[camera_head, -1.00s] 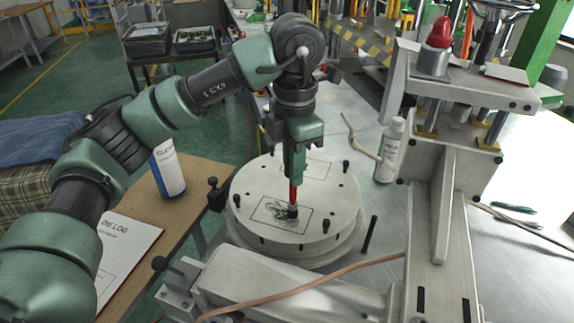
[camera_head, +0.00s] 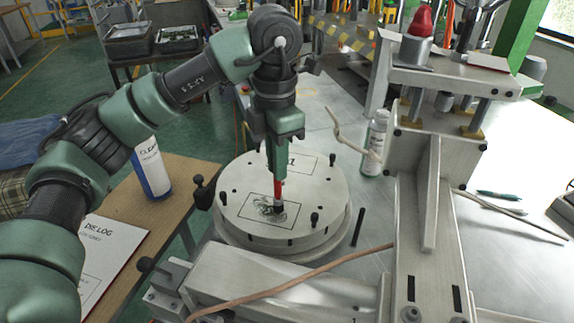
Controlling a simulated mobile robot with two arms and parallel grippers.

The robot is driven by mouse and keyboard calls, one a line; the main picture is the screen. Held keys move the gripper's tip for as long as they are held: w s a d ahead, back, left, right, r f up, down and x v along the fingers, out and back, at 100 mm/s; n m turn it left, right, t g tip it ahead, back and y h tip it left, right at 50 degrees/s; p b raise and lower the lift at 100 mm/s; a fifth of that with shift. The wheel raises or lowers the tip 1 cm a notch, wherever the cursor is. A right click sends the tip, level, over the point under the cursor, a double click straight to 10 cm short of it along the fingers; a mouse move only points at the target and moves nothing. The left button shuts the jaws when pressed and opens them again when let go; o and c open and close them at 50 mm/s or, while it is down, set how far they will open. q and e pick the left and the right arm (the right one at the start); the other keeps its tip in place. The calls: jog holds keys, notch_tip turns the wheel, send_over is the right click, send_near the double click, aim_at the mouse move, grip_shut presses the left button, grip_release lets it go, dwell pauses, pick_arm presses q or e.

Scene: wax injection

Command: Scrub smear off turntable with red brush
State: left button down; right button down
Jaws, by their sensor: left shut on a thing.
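The round pale turntable (camera_head: 322,203) sits at the centre, with black pegs around its rim and two outlined rectangles on its top. A dark scribbled smear (camera_head: 264,208) lies inside the nearer rectangle. My left gripper (camera_head: 278,172) points down over the turntable, shut on the red brush (camera_head: 279,188). The brush is upright, and its dark bristle end is at the right part of the smear, seemingly touching the plate. The gripper and brush hide a little of the turntable behind them. My right gripper is not in view.
A metal press frame (camera_head: 428,200) with a red knob stands at the right. A wooden table (camera_head: 185,205) at the left holds a blue-white canister (camera_head: 151,168) and a log sheet (camera_head: 112,250). A copper-coloured hose crosses in front.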

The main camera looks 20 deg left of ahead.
pick_arm(q)
jog(key=a, duration=0.6)
jog(key=shift+a+b, duration=0.3)
jog(key=shift+a, duration=0.1)
jog(key=shift+r, duration=0.1)
dwell(0.3)
notch_tip(320, 180, up, 6)
jog(key=p, duration=0.5)
jog(key=shift+p, duration=0.3)
notch_tip(320, 180, up, 3)
jog(key=p, duration=0.2)
jog(key=shift+p, duration=0.4)
dwell(0.4)
